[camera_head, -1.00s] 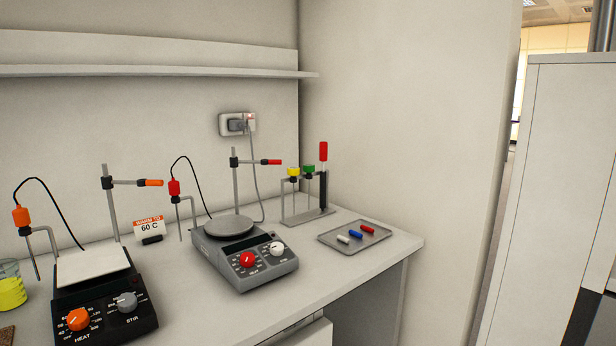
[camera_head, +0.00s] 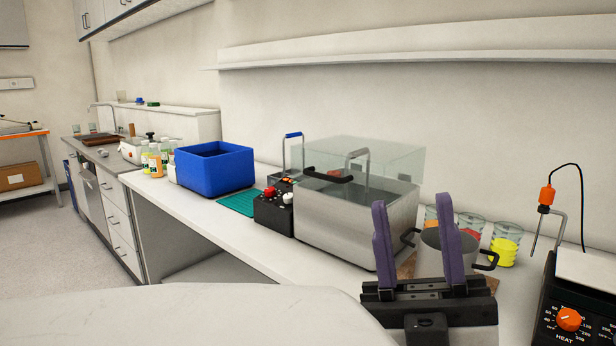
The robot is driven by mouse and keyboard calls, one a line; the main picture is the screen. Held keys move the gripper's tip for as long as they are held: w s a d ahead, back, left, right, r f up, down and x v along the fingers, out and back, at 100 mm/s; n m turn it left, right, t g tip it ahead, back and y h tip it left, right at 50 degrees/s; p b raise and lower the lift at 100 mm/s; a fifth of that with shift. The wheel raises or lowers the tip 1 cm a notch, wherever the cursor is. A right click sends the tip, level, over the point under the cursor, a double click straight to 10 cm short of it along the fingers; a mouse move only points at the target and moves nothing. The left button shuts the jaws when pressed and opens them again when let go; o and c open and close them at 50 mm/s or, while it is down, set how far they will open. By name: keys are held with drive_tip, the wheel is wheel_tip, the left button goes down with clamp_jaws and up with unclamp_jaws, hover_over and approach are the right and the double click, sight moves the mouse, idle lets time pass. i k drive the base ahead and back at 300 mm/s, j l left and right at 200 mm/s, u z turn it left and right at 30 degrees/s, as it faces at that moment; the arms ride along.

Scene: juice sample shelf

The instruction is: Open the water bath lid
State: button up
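The water bath (camera_head: 340,225) is a grey metal tank on the bench in the middle of the head view. Its clear lid (camera_head: 395,158) sits over the top of the tank, with a dark handle (camera_head: 327,176) at its front left. A black control box (camera_head: 273,212) with red and white knobs stands at its left. My gripper (camera_head: 411,200), with two purple fingers, is raised at the lower right. The fingers are apart with nothing held between them. It appears nearer the camera than the bath and right of the lid handle.
A metal pot (camera_head: 455,248) with dark handles is partly hidden behind my gripper. Beakers (camera_head: 506,243) and a black hotplate (camera_head: 568,318) stand right. A blue bin (camera_head: 214,170) and green mat (camera_head: 238,202) lie left. A shelf (camera_head: 440,52) runs above.

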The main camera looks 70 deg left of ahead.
sight(340, 144)
drive_tip(key=u, duration=2)
drive_tip(key=i+j+u, duration=0.45)
drive_tip(key=u, duration=0.3)
drive_tip(key=i, duration=0.05)
